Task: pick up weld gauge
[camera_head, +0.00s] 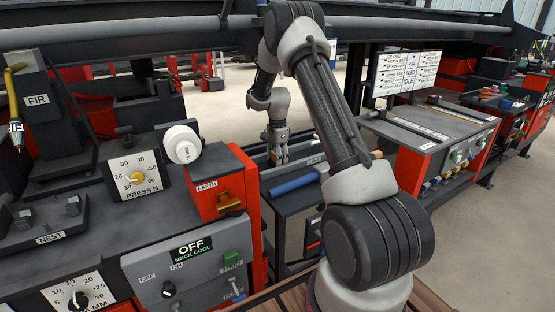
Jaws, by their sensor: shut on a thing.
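My gripper (278,158) is small in the head view, at the far end of my arm. It points down over a dark side bench (300,203) in the middle of the picture. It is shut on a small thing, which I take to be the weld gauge. The gauge's shape and markings are too small and too far off to make out, and I cannot tell whether it still touches the bench.
A blue cylinder (293,185) lies on the near part of the side bench. The red EARTH box (218,187) and the control panel (195,262) stand at left. A red cabinet (435,140) with a grey top stands at right. Open floor (480,230) lies right of my arm.

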